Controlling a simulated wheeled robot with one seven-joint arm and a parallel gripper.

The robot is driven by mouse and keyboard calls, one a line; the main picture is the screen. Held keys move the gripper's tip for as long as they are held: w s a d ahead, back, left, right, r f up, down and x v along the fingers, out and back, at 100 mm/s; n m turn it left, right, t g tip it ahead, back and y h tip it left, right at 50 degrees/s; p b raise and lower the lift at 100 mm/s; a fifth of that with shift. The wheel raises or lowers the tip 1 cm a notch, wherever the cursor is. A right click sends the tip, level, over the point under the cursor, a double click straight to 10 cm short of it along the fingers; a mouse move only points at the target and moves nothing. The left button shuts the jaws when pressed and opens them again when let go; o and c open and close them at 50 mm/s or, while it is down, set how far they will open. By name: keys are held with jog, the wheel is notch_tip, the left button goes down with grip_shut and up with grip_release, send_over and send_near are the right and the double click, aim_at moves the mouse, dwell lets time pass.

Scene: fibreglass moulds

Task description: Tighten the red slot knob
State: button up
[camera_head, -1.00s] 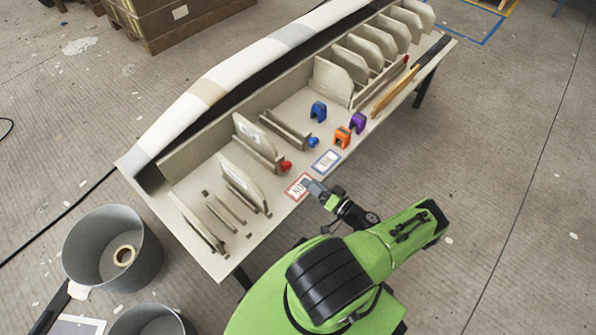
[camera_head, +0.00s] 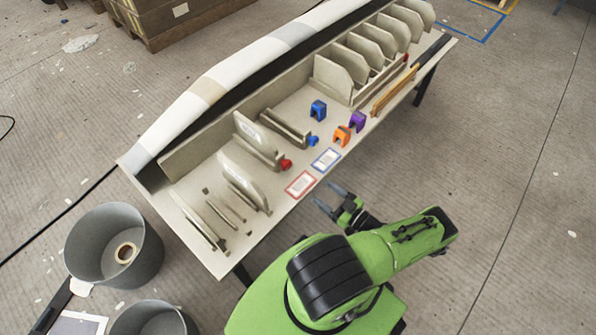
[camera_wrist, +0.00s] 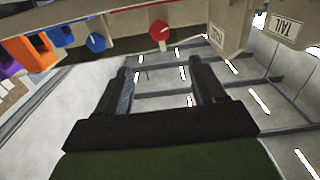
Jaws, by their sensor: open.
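The red knob (camera_head: 286,164) sits at the front end of a slot between upright beige panels on the long table. The red knob also shows at the top middle of the wrist view (camera_wrist: 159,30). My gripper (camera_head: 327,198) is open and empty, off the table's front edge, to the right of and below the red knob and apart from it. Its two fingers (camera_wrist: 163,84) stand apart in the wrist view with nothing between them. A blue knob (camera_head: 313,140) sits on the neighbouring slot, up and right of the red one.
A red-framed card (camera_head: 300,185) and a blue-framed card (camera_head: 326,160) lie along the table's front edge. Blue (camera_head: 318,110), orange (camera_head: 342,136) and purple (camera_head: 357,122) clips stand right of the knobs. Grey bins (camera_head: 150,255) stand at the lower left. Floor to the right is clear.

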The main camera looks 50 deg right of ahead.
jog(key=n, duration=0.3)
jog(key=b, duration=0.3)
send_near(289, 167)
jog(key=w, duration=0.9)
jog(key=shift+w+a+r, duration=0.15)
jog(key=shift+a, duration=0.05)
jog(key=c, duration=1.1)
jog(key=shift+o, duration=0.2)
